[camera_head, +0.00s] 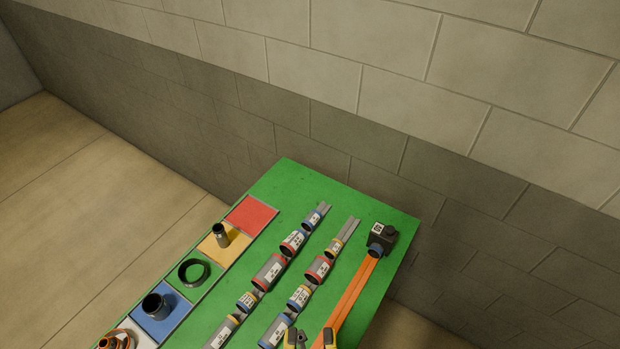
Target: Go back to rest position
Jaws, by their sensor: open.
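My gripper (311,340) shows only at the bottom edge, as two yellow-and-dark fingertips set apart with nothing visible between them. It is over the near part of the green table (300,181), close to the left side of the orange strips (353,300). The rest of my gripper and arm is out of frame.
Two rows of labelled cylinders (270,272) lie on grey rails. A black device (381,239) sits at the strips' far end. Coloured squares along the left include an empty red one (251,215); others hold a dark cylinder (221,236), ring (194,272) and cup (155,305). A block wall (400,90) stands behind.

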